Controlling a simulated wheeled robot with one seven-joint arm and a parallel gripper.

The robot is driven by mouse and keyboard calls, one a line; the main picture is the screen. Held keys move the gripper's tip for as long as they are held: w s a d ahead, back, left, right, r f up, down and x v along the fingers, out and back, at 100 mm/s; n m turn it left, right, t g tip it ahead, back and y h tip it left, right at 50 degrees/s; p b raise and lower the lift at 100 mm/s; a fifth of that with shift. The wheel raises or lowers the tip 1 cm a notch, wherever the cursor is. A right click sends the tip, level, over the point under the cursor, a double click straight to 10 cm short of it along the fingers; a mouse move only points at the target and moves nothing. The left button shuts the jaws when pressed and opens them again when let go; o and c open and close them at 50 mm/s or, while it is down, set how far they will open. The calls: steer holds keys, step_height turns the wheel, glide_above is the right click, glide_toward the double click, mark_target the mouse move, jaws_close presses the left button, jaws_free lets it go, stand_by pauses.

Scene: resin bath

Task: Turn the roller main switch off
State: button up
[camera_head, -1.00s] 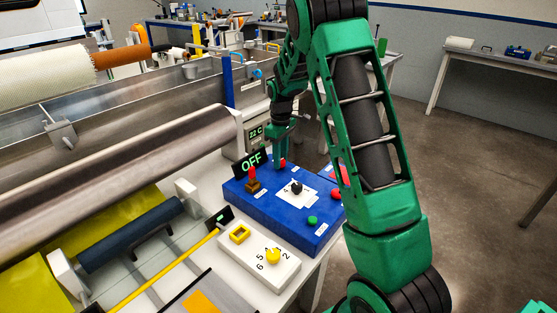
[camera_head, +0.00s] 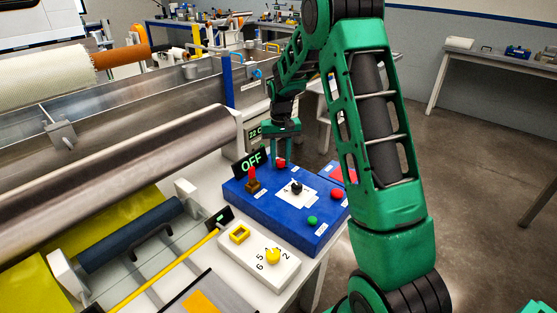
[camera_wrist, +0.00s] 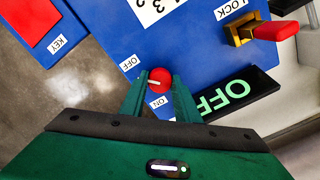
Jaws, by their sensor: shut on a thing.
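The roller main switch is a red round knob (camera_wrist: 160,80) on a blue control box, between labels reading OFF and ON. A pale mark crosses the knob. My gripper (camera_wrist: 159,88) has one finger on each side of the knob and is shut on it. In the head view my gripper (camera_head: 281,157) points down at the knob (camera_head: 281,163) at the box's back edge. A black display (camera_head: 250,162) beside the box reads OFF in green.
The blue box (camera_head: 262,212) also carries a red-handled lock switch (camera_head: 252,176), a black dial (camera_head: 296,187), a green button (camera_head: 312,221) and a red button (camera_head: 337,194). A white box with a yellow dial (camera_head: 273,256) lies in front. Metal rollers (camera_head: 150,160) are to the left.

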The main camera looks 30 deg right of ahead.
mark_target(280, 160)
steer(key=shift+w+r+m, duration=0.1)
steer(key=shift+w+m, duration=0.05)
steer(key=shift+m, duration=0.45)
steer(key=o, duration=1)
steer(key=shift+o, duration=0.2)
step_height(280, 160, up, 11)
steer(key=shift+f, duration=0.2)
